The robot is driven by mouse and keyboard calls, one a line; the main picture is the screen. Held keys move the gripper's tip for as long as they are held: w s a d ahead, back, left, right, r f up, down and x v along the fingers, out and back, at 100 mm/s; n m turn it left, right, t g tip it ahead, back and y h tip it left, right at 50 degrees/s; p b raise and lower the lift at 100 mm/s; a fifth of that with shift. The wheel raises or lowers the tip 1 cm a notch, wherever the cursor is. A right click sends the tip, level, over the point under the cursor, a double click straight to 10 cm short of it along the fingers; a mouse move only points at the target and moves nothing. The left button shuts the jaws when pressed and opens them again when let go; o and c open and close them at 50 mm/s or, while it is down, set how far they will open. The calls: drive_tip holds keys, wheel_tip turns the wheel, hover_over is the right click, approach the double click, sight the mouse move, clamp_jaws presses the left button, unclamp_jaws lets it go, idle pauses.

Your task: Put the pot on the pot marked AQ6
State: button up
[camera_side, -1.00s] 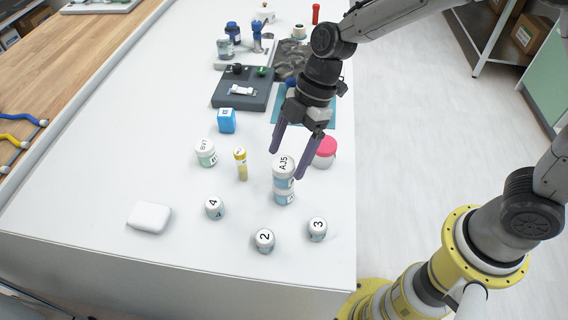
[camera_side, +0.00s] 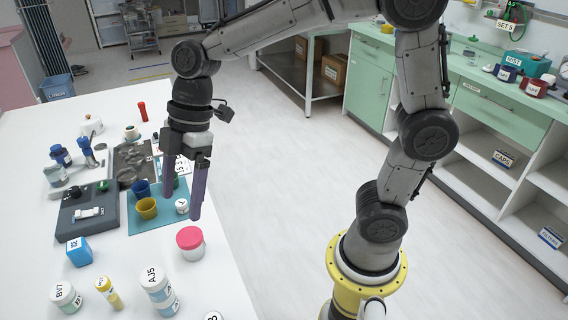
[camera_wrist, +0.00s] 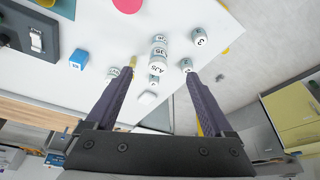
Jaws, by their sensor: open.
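A white pot with lid marked AJ5 (camera_side: 153,277) stands on top of another white pot (camera_side: 167,304) with a blue-grey band, as an upright stack on the white table. The lower pot's lid marking is hidden, and I can read no AQ6. The stack also shows in the wrist view (camera_wrist: 158,53), between and beyond my fingers. My gripper (camera_side: 182,204) is open and empty, fingers pointing down, above and clear of the stack.
A pink-lidded pot (camera_side: 190,243), a pot marked BV7 (camera_side: 66,298), a yellow-capped vial (camera_side: 109,293) and a blue box (camera_side: 79,251) stand near the stack. A teal mat (camera_side: 145,222) holds small cups. Pots marked 3 (camera_wrist: 199,37) and 2 (camera_wrist: 185,65) stand closer to the table edge.

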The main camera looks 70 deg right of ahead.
drive_tip(key=s+d+r+m+t+h, duration=0.1)
drive_tip(key=s+d+m+t+h, duration=0.2)
drive_tip(key=s+d+m, duration=1)
drive_tip(key=s+m+t, duration=0.1)
drive_tip(key=s, duration=0.2)
drive_tip(key=shift+d+r+h, duration=0.25)
drive_tip(key=shift+h, duration=0.15)
